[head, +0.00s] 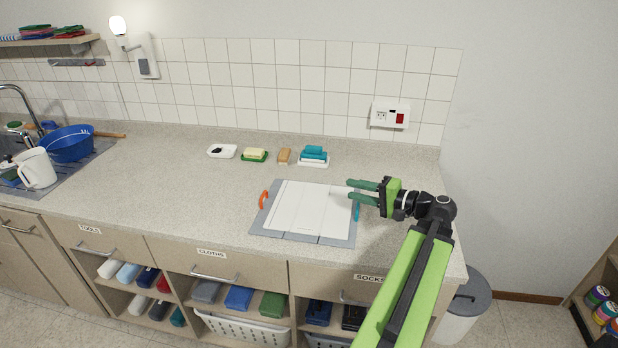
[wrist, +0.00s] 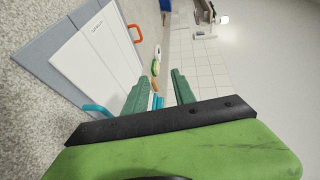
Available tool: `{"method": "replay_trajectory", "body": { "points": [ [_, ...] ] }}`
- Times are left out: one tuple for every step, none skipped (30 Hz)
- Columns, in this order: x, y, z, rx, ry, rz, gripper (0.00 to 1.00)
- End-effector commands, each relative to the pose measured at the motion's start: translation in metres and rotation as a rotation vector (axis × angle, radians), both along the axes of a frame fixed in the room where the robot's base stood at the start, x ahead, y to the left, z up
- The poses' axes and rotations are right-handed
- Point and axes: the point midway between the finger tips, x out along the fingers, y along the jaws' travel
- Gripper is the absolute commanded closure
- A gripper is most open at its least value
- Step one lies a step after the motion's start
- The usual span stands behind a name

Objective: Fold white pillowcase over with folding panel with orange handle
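The white pillowcase (head: 308,207) lies flat on the grey folding board (head: 268,228) on the counter, and it also shows in the wrist view (wrist: 95,60). The orange handle (head: 263,200) sticks out at the board's left edge; it is at the top in the wrist view (wrist: 134,33). A blue handle (wrist: 97,110) is at the board's right edge, partly behind my gripper in the head view. My gripper (head: 352,190) is open, its green fingers apart with nothing between them, over the board's right edge and pointing left.
Behind the board stand a teal sponge stack on a white dish (head: 313,157), a brown brush (head: 284,156), a soap on a green dish (head: 254,155) and a white dish (head: 222,151). A blue bowl (head: 70,144) and white jug (head: 36,168) are by the sink. Counter left of the board is clear.

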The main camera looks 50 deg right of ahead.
Motion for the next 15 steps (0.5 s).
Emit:
{"method": "replay_trajectory", "body": {
  "points": [
    [-0.004, -0.001, 0.001, 0.000, 0.000, -0.001, 0.68],
    [-0.006, -0.001, 0.001, 0.000, 0.000, 0.000, 0.68],
    [-0.007, -0.001, 0.001, 0.000, 0.000, 0.000, 0.68],
    [-0.007, -0.001, 0.001, 0.000, 0.000, 0.001, 0.68],
    [-0.008, -0.001, 0.001, 0.000, 0.000, 0.001, 0.68],
    [-0.008, -0.001, 0.001, 0.000, 0.000, 0.001, 0.68],
    [-0.008, -0.001, 0.001, 0.000, 0.000, 0.001, 0.68],
    [-0.007, -0.001, 0.001, 0.000, 0.000, 0.001, 0.68],
    [-0.007, -0.001, 0.001, 0.000, 0.000, 0.001, 0.68],
    [-0.007, -0.001, 0.001, 0.000, 0.000, 0.001, 0.68],
    [-0.007, -0.001, 0.001, 0.000, 0.000, 0.001, 0.72],
    [-0.005, 0.001, 0.000, 0.000, 0.001, 0.006, 0.78],
    [-0.001, 0.004, 0.000, 0.000, 0.005, 0.015, 0.82],
    [0.006, 0.009, -0.002, -0.002, 0.011, 0.029, 0.85],
    [0.019, 0.019, -0.005, -0.004, 0.024, 0.058, 0.91]
  ]
}}
